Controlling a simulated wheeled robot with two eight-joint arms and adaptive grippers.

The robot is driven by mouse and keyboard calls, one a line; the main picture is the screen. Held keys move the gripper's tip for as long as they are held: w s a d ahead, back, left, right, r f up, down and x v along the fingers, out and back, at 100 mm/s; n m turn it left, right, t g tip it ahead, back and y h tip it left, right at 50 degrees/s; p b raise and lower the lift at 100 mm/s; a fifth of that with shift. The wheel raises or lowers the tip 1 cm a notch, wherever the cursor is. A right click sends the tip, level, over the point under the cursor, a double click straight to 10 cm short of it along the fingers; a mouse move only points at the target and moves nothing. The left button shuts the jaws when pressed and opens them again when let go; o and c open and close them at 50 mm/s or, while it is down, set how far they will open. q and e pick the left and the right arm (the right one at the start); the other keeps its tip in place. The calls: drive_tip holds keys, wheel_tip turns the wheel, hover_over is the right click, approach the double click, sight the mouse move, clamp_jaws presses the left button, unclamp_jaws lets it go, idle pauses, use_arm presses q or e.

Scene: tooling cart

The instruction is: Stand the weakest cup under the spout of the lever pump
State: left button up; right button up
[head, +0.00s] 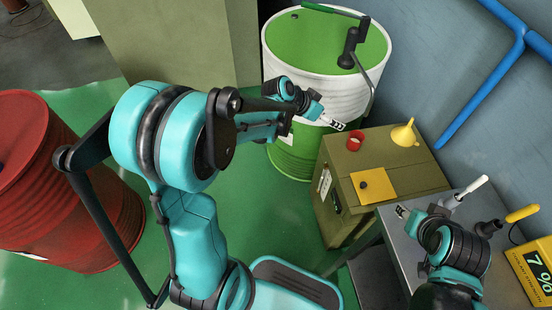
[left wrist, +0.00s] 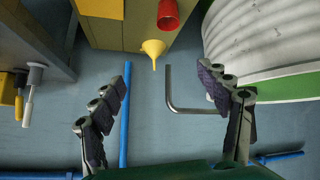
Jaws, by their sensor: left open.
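A small red cup (head: 355,141) stands on top of an olive box (head: 338,165); it also shows at the top of the left wrist view (left wrist: 168,14). No other cup is clearly visible. The lever pump (head: 349,48) sits on a green-topped drum (head: 325,45). Its bent grey spout (head: 373,97) hangs down the drum's right side and shows between my fingers in the left wrist view (left wrist: 169,92). My left gripper (head: 338,125) is open and empty, near the drum and left of the cup. My right gripper (head: 402,212) is over the cart's edge; its jaws are too small to read.
A yellow funnel (head: 404,134) and a yellow sheet (head: 374,185) with a dark knob lie on the box. The grey cart (head: 398,240) holds white-handled and yellow-handled tools and a yellow "7 %" sign (head: 534,268). A red drum (head: 60,190) stands left. Blue pipes (head: 480,95) run along the wall.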

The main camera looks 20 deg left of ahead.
use_arm(q)
drive_tip(key=s+a+r+n+y, duration=0.2)
drive_tip(key=s+a+y, duration=0.1)
drive_tip(key=s, duration=0.9)
drive_tip(key=s+a+r+n+y, duration=0.2)
drive_tip(key=s+a+n+y, duration=0.1)
drive_tip(key=s, duration=0.9)
drive_tip(key=shift+a+r+n, duration=0.3)
drive_tip(key=shift+a, duration=0.2)
